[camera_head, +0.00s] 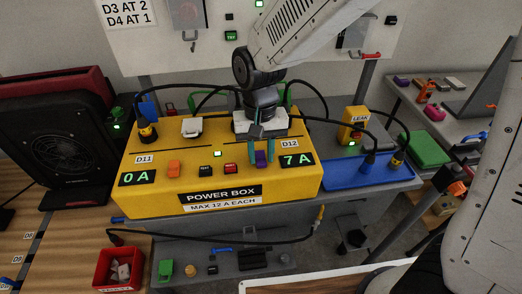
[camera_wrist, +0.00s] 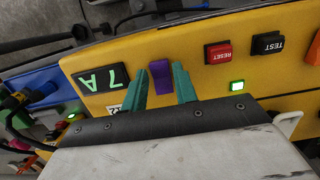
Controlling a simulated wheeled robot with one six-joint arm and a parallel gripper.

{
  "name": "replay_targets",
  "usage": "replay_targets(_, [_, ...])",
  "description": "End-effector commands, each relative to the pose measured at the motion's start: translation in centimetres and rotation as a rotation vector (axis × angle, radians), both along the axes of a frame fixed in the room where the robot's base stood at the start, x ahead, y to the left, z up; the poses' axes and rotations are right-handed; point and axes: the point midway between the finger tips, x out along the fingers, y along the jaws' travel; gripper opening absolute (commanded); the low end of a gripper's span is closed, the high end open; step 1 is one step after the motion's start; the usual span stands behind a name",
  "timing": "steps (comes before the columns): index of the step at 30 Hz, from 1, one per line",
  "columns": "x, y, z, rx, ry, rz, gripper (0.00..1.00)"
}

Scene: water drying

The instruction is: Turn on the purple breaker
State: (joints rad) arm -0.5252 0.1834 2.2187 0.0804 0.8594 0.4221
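The purple breaker (camera_head: 261,158) is a small rocker on the front of the yellow power box (camera_head: 150,195), beside the D12 display (camera_head: 297,160), which reads 7 A. My gripper (camera_head: 261,152) is over the box with its teal fingers pointing at the breaker. In the wrist view, the purple breaker (camera_wrist: 160,77) sits between the tips of my gripper (camera_wrist: 160,78), one finger on each side. The fingers are spread, with narrow gaps beside the breaker. I cannot tell whether either touches it.
An orange breaker (camera_head: 174,169) is near the D11 display (camera_head: 140,178), which reads 0 A. Black TEST (camera_head: 205,170) and red RESET (camera_head: 230,166) buttons are between the breakers. A green light (camera_head: 217,154) is lit. A blue tray (camera_head: 345,180) is at right.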

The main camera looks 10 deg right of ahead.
Motion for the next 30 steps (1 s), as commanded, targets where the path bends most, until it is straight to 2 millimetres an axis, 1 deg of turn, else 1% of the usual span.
replay_targets(8, [0.0, 0.0, 0.0, 0.0, 0.0, 0.0, 0.44])
replay_targets(11, [0.1, 0.0, 0.3, 0.001, -0.001, 0.0, 0.44])
replay_targets(14, [0.3, 0.1, 1.4, 0.002, -0.004, 0.0, 0.44])
replay_targets(21, [0.8, 0.0, 5.5, 0.001, -0.003, 0.0, 0.44])
replay_targets(24, [1.0, 0.1, 6.7, 0.001, -0.002, 0.0, 0.44])
replay_targets(27, [1.0, 0.0, 7.5, 0.0, 0.0, 0.0, 0.44])
replay_targets(30, [1.1, 0.0, 7.7, 0.0, 0.0, 0.0, 0.44])
